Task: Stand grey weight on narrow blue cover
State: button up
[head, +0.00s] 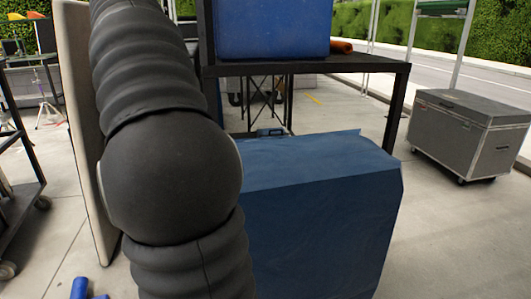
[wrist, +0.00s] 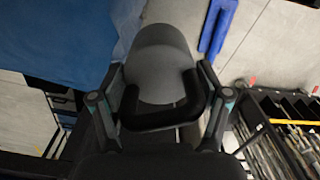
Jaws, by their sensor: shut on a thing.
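The grey weight (wrist: 160,62) is a rounded grey body with a dark handle loop, in the middle of the wrist view. My gripper (wrist: 159,80) is shut on it, with one finger on each side. The blue cover (head: 320,205) is a blue cloth draped over a tall block, right of my arm in the head view. It also shows in the wrist view (wrist: 55,40), left of the weight; whether they touch I cannot tell. In the head view my arm hides the cover's left part, and the weight and gripper do not show.
A black table (head: 360,67) with a blue box (head: 272,30) stands behind the cover. A grey wheeled case (head: 468,135) is at right. A beige panel (head: 82,130) stands left of my arm. Blue pieces (head: 80,288) lie on the floor. A dark rack (wrist: 280,135) is at lower right.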

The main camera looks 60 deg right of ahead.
aim_at(304, 151)
jog(key=u, duration=1.25)
jog(key=k, duration=0.6)
jog(key=z, duration=2.4)
